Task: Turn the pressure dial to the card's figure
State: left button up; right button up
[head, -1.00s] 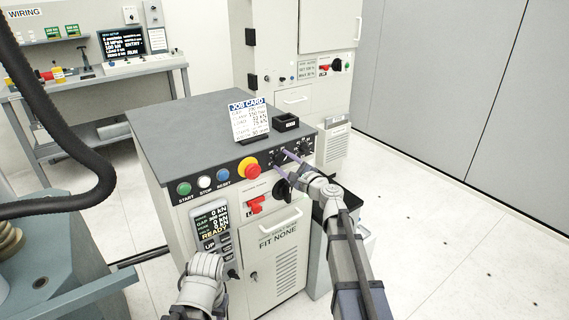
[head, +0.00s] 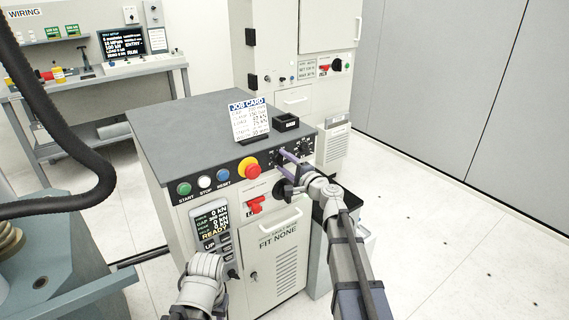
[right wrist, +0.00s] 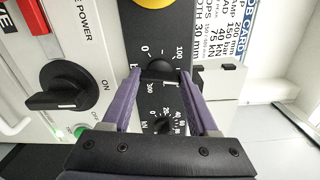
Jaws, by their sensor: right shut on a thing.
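The pressure dial, seemingly the black knob (right wrist: 158,69) with 0, 100 and 300 printed around it, sits between my right fingertips in the right wrist view. My right gripper (right wrist: 157,76), with purple fingers, is shut on it; in the head view this gripper (head: 282,163) is at the black strip of the cabinet. The fingers hide part of the dial, and its pointer cannot be read. The job card (head: 250,121) stands on the cabinet top; a "150 bar" line shows on it in the right wrist view (right wrist: 236,22). My left gripper's fingers are not visible.
A second dial (right wrist: 161,124), marked kN, is beside the held one. The emergency stop (head: 249,168), a red switch (head: 255,205) and a black power knob (right wrist: 60,88) are close by. A small black box (head: 286,123) stands beside the card. Floor to the right is clear.

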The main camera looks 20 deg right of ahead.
jog(key=shift+n, duration=0.7)
jog(key=shift+s, duration=0.1)
jog(key=o, duration=1.4)
jog(key=v, duration=0.7)
jog(key=shift+s+d, duration=0.15)
jog(key=shift+s, duration=0.15)
